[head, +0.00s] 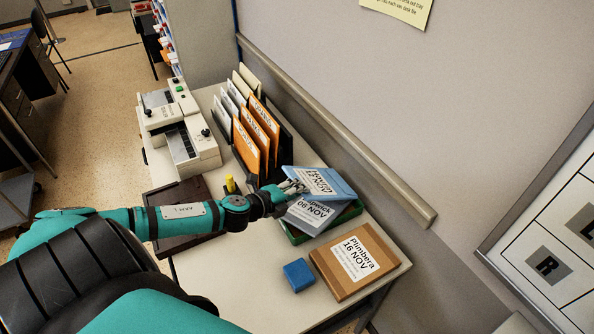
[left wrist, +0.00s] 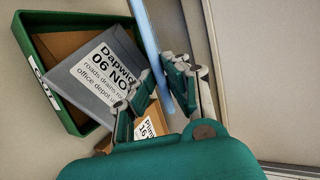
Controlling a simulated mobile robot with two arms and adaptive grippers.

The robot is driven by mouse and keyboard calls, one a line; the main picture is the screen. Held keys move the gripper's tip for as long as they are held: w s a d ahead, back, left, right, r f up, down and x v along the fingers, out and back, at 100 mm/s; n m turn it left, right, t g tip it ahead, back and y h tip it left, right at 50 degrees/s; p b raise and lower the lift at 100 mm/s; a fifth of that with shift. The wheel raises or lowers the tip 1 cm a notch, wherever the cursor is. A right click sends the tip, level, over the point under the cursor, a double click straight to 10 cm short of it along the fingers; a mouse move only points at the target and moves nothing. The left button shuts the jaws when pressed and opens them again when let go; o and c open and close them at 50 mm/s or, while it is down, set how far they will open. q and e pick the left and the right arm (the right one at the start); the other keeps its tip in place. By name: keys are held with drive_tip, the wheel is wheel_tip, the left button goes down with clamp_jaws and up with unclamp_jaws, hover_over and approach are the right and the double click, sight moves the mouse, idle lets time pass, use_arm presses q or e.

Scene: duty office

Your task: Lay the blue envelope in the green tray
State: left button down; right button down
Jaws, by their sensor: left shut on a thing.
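My left gripper (head: 292,188) is shut on the blue envelope (head: 335,183), which has a white label. The envelope is tilted above the green tray (head: 349,213). In the left wrist view the blue envelope (left wrist: 153,45) shows edge-on between the fingers of the left gripper (left wrist: 162,88). The green tray (left wrist: 72,18) also shows there, with a white tag on its side. A grey envelope labelled "Dapwick 06 NOV" (left wrist: 90,72) and a brown one (left wrist: 75,43) lie in the tray. My right gripper is not in view.
A brown parcel labelled "Plimbera 16 NOV" (head: 378,246) and a small blue block (head: 298,275) lie in front of the tray. A rack of orange and white envelopes (head: 250,141) and a beige machine (head: 180,140) stand farther back. A wall rail (head: 330,129) runs behind the table.

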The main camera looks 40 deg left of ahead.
use_arm(q)
drive_tip(key=c, duration=1.4)
unclamp_jaws()
drive_tip(key=shift+o, duration=0.6)
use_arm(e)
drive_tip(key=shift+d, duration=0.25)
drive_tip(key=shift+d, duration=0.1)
use_arm(q)
drive_tip(key=v, duration=1.2)
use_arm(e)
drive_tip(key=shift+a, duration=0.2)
use_arm(q)
drive_tip(key=shift+s+d, duration=0.1)
